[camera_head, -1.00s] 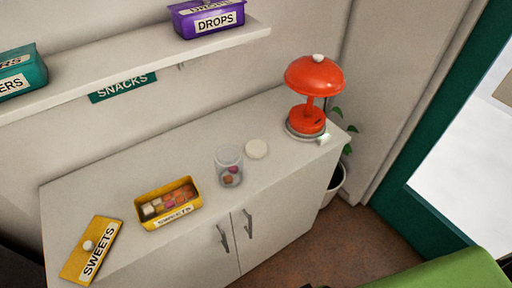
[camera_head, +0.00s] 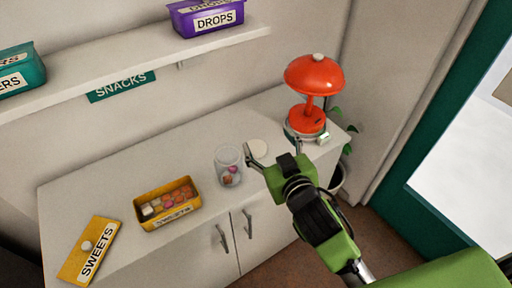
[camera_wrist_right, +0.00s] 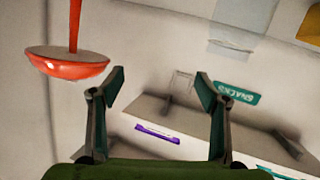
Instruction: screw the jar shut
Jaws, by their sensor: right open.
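The clear glass jar (camera_head: 228,168) stands upright and open on the white cabinet top, with a few pink and reddish sweets in it. In the right wrist view the open fingers (camera_wrist_right: 160,82) hold nothing, and the jar (camera_wrist_right: 238,28) is faint at the top. My left gripper is not in view.
A red lamp (camera_head: 309,76) stands right of the lid, close to my right gripper. A yellow sweets box (camera_head: 168,221) and its lid (camera_head: 90,250) lie to the left. A shelf (camera_head: 130,65) with a purple box (camera_head: 207,16) hangs above. The cabinet's back middle is clear.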

